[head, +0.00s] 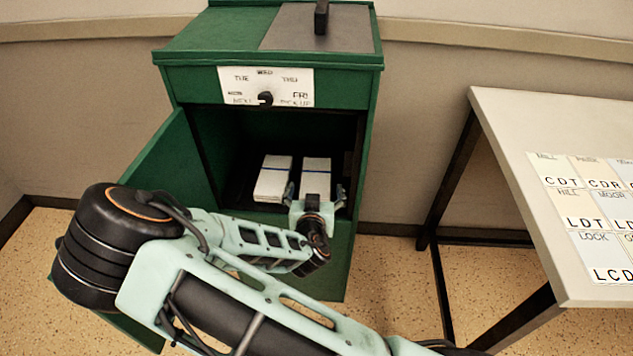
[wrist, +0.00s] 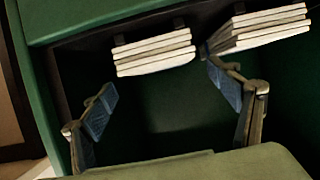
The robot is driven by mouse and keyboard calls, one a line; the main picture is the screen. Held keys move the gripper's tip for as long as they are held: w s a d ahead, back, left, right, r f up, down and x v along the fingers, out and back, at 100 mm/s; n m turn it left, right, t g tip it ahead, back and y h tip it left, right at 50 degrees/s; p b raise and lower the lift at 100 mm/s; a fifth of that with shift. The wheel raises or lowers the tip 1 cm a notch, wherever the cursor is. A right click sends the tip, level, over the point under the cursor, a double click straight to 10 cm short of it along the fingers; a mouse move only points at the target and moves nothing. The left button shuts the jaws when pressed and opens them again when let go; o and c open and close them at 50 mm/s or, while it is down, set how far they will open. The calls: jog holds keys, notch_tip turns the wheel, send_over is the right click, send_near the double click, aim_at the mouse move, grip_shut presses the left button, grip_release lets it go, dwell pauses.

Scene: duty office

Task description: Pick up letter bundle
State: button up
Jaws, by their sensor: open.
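Two white letter bundles, each a stack with a dark band, lie side by side inside the green cabinet. In the head view the right bundle (head: 316,166) is just beyond my gripper (head: 315,194), and the left bundle (head: 272,178) is beside it. In the wrist view my gripper (wrist: 161,98) is open with nothing between its pads. One bundle (wrist: 153,52) lies ahead of the gap between the fingers. The other bundle (wrist: 258,28) is at the upper right, past the right finger. My gripper hides part of the right bundle in the head view.
The green cabinet (head: 183,82) has its door (head: 172,165) swung open to the left. A knob (head: 265,98) and day labels are above the opening. The compartment walls are close around my gripper. A table (head: 510,120) with lettered cards stands at the right.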

aim_at(316, 182)
jog(key=b+x, duration=0.1)
jog(key=x, duration=0.4)
jog(key=shift+w+f+b, duration=0.2)
jog(key=shift+w+b, duration=0.15)
jog(key=c, duration=1.3)
